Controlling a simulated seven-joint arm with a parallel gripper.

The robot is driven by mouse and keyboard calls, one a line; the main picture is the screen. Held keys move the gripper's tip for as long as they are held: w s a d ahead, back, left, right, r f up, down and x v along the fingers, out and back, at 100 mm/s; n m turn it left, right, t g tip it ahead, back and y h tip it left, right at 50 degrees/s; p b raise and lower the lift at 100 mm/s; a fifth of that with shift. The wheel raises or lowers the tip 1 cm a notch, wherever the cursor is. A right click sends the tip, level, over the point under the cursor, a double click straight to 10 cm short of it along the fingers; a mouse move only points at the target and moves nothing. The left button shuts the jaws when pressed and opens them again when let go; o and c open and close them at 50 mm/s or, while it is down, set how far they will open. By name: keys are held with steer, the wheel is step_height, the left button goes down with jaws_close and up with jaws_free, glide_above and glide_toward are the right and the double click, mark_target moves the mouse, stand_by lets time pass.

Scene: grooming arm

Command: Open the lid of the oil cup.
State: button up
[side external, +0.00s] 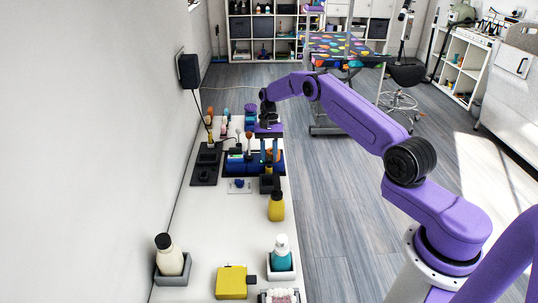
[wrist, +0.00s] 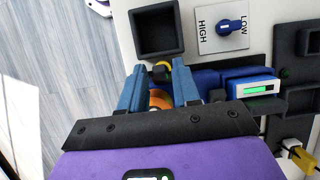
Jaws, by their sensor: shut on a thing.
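My gripper (wrist: 158,75) is shut on a small orange rounded thing (wrist: 159,99), which shows between its blue fingers in the wrist view. A yellow and black piece (wrist: 163,69) shows at the fingertips; I cannot tell if it belongs to the same thing. In the side view my gripper (side external: 269,161) points down over the far part of the white bench, at a blue holder (side external: 237,168), with orange between the fingers. I cannot clearly make out the oil cup or its lid; the fingers hide part of this spot.
An empty black square tray (wrist: 157,31) and a HIGH/LOW dial plate (wrist: 230,27) lie beside the gripper. A blue device with a green display (wrist: 252,88) is close by. A yellow bottle (side external: 276,207) and teal bottle (side external: 282,256) stand nearer the camera. The wall bounds the bench's left.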

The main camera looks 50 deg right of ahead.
stand_by(0.3)
steer(key=o, duration=0.8)
steer(key=shift+v, duration=3.8)
